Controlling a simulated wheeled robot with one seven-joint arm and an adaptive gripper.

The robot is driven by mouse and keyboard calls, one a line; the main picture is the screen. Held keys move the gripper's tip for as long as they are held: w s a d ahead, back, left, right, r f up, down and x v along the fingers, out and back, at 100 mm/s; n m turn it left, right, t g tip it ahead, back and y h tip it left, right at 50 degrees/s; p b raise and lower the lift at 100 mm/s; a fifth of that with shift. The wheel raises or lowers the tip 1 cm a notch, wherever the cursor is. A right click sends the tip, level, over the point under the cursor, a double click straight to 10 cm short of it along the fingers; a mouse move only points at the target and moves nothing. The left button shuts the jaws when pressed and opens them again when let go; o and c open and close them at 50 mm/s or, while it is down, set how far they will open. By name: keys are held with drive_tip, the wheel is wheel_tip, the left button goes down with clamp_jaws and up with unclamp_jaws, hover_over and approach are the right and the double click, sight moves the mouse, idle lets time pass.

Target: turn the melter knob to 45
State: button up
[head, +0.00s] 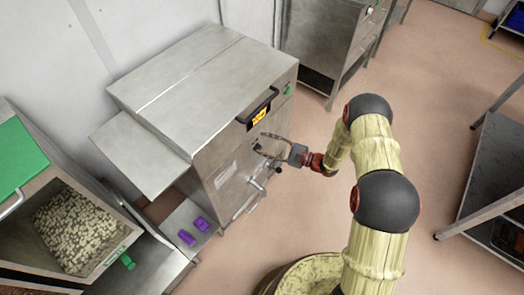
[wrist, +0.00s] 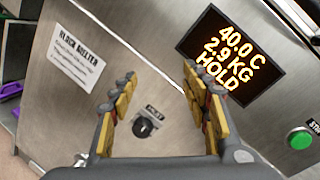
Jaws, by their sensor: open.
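The melter (head: 225,145) is a steel cabinet with an orange-lit display (head: 259,115) on its front. In the wrist view the display (wrist: 230,55) reads 40.0 C, 2.9 KG, HOLD. The melter knob (wrist: 145,125) is small, round and black, on a plate with a small label above it. Its exact pointer angle is too small to read. My gripper (head: 270,146) is at the melter's front, below the display. In the wrist view my gripper (wrist: 160,77) is open, with the knob showing between its fingers. I cannot tell whether a finger touches the panel.
A green button (wrist: 300,138) is right of the display, and a white block melter label (wrist: 78,55) is on the left. A handle (head: 258,106) juts out above the display. Purple pieces (head: 187,237) lie on a low shelf. A bin of pale pellets (head: 80,230) stands left.

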sight(260, 149)
drive_tip(key=d+f+m+t+h, duration=0.3)
drive_tip(key=d+f+m+t, duration=0.15)
drive_tip(key=f, duration=0.75)
drive_tip(key=shift+t, duration=0.35)
drive_tip(key=x, duration=0.3)
drive_tip(key=b+x, duration=0.1)
drive_tip(key=x, duration=0.3)
drive_tip(key=shift+a+f, duration=0.1)
drive_tip(key=shift+a, duration=0.3)
drive_tip(key=c, duration=1.2)
drive_tip(key=shift+o, duration=0.2)
drive_tip(key=shift+s, duration=0.1)
